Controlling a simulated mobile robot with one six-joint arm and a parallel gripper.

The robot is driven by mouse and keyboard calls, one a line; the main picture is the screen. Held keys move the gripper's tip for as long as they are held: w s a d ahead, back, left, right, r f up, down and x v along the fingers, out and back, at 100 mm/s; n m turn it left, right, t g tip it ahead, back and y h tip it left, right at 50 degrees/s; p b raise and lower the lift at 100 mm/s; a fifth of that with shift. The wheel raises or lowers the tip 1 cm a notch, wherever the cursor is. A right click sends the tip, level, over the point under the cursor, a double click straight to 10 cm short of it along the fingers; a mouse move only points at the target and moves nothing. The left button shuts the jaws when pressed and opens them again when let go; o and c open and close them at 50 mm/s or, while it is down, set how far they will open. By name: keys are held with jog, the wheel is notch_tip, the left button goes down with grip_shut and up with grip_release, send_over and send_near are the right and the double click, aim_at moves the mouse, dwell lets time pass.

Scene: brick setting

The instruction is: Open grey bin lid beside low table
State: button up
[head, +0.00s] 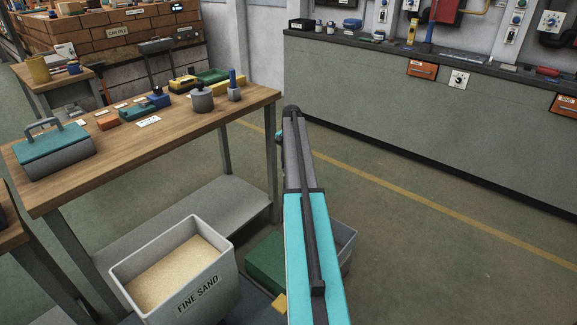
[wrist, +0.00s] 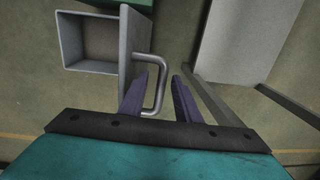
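The grey bin (wrist: 90,38) is at upper left in the wrist view, and I see into its empty-looking inside. Its lid (wrist: 130,48) stands up from the bin's right side, seen nearly edge-on, with a curved grey handle (wrist: 162,72). In the head view, part of the bin (head: 347,246) shows behind my arm. My gripper (wrist: 168,75) is open, its two dark fingers apart. The left finger overlaps the handle in the picture; the right finger is to the right of it. I cannot tell whether they touch. In the head view my arm hides the gripper.
A wooden table (head: 150,140) with tools and a lower shelf (head: 180,215) stands at left. A sand bin (head: 195,283) and a green box (head: 264,262) stand in front of it. A grey counter (head: 430,115) runs along the wall. The floor at right is clear.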

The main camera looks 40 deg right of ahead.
jog(key=shift+s+d+r, duration=0.15)
jog(key=shift+d+r, duration=0.05)
jog(key=shift+d, duration=0.05)
jog(key=shift+r, duration=0.15)
jog(key=shift+d+r, duration=0.1)
jog(key=shift+r, duration=0.4)
notch_tip(320, 180, up, 12)
jog(key=p, duration=0.1)
jog(key=shift+s+r, duration=0.2)
jog(key=shift+s, duration=0.2)
